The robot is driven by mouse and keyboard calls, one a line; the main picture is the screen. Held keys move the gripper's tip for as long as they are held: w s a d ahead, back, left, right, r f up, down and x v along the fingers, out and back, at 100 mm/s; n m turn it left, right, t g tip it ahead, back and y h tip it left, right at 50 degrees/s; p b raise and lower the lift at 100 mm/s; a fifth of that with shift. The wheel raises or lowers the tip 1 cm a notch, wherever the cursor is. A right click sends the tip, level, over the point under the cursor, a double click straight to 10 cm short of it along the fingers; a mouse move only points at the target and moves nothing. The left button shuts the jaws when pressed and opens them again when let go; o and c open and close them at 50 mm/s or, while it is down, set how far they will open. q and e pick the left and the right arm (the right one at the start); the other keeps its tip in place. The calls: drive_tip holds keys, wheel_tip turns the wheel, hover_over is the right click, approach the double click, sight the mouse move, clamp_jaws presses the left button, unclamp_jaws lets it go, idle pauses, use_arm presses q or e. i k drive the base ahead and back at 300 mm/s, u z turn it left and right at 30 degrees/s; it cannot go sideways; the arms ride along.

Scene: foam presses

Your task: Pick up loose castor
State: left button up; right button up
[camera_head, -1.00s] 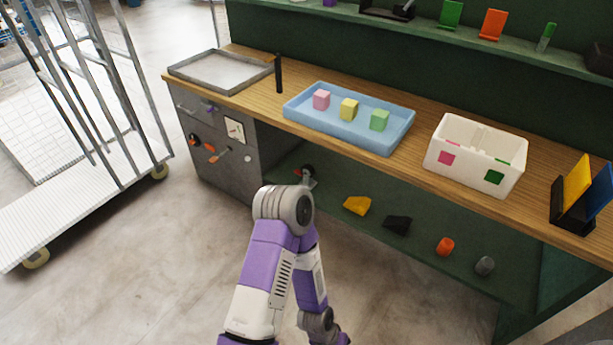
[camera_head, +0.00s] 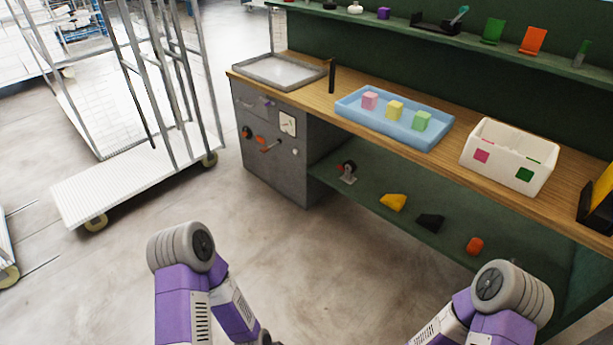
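The loose castor (camera_head: 348,171), a small dark-red wheel in a grey metal bracket, sits on the green lower shelf (camera_head: 375,183) near its left end, beside the grey cabinet. Both my arms show at the bottom of the view, below and in front of the workbench, well apart from the castor. The left arm is at lower left and the right arm at lower right. Both grippers are out of sight below the picture edge.
A yellow wedge (camera_head: 393,202), a black wedge (camera_head: 430,221) and an orange piece (camera_head: 474,246) lie along the same shelf. The wooden worktop (camera_head: 318,98) overhangs it. A wheeled cage trolley (camera_head: 135,175) stands at left. The floor (camera_head: 300,260) before the bench is clear.

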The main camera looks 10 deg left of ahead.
sight(350, 166)
drive_tip(key=u, duration=0.8)
drive_tip(key=i, duration=1.35)
drive_tip(key=u, duration=0.45)
drive_tip(key=i, duration=1.7)
drive_tip(key=z, duration=1.65)
drive_tip(key=i, duration=0.8)
drive_tip(key=z, duration=0.75)
